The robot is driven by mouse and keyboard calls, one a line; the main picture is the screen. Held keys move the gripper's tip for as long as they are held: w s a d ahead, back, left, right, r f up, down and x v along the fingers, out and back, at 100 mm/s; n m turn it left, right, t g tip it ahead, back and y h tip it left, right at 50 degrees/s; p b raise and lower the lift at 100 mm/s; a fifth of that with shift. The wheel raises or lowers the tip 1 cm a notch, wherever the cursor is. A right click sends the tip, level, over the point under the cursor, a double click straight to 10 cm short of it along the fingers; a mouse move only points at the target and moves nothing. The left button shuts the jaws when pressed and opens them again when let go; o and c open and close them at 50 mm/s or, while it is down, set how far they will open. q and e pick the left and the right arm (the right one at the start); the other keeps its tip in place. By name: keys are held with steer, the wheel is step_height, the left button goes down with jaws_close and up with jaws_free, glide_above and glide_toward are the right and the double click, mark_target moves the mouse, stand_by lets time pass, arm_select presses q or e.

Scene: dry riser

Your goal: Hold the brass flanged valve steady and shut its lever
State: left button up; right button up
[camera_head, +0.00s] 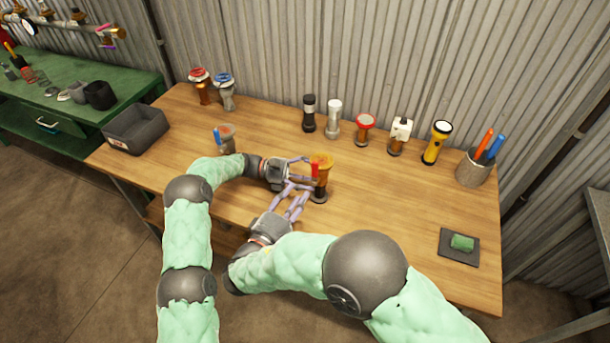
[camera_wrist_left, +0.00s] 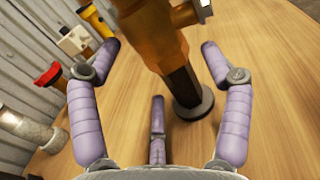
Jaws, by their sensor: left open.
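The brass flanged valve (camera_head: 322,160) stands upright on a dark round foot near the middle of the wooden bench. Its red lever (camera_head: 314,171) shows on its left side, hanging roughly along the body. My left gripper (camera_head: 301,170) is open at the valve's left side. In the left wrist view the valve body (camera_wrist_left: 152,35) lies between its spread fingers (camera_wrist_left: 160,58), with no clear contact. My right gripper (camera_head: 306,196) is lower and nearer, its purple fingers apart beside the valve's lower part. Whether they touch it is unclear. The lever is not clearly visible in the wrist view.
Behind stand several fittings and a yellow torch (camera_head: 437,142). A pen cup (camera_head: 474,168) and a dark mat (camera_head: 446,252) with a green piece are at right. Bench right of the valve is clear.

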arm_select(q)
steer(key=d, duration=0.4)
steer(key=shift+s+d, duration=0.35)
steer(key=shift+s, duration=0.05)
steer(key=shift+s+d, duration=0.15)
steer(key=shift+d, duration=0.5)
arm_select(e)
steer(key=shift+a+r, duration=0.1)
steer(key=shift+a, duration=0.05)
arm_select(q)
steer(key=shift+f, duration=0.1)
steer(key=c, duration=1.6)
arm_select(e)
steer(key=shift+o, duration=0.4)
arm_select(q)
steer(key=shift+a, duration=0.1)
jaws_close()
steer(key=shift+a, duration=0.1)
arm_select(e)
steer(key=m+g+y, duration=0.6)
steer(key=m+g, duration=0.6)
steer(key=m, duration=0.5)
glide_toward(315, 164)
steer(key=x, duration=0.9)
steer(key=shift+w+f, duration=0.1)
steer(key=shift+f, duration=0.1)
steer(key=shift+c, duration=0.3)
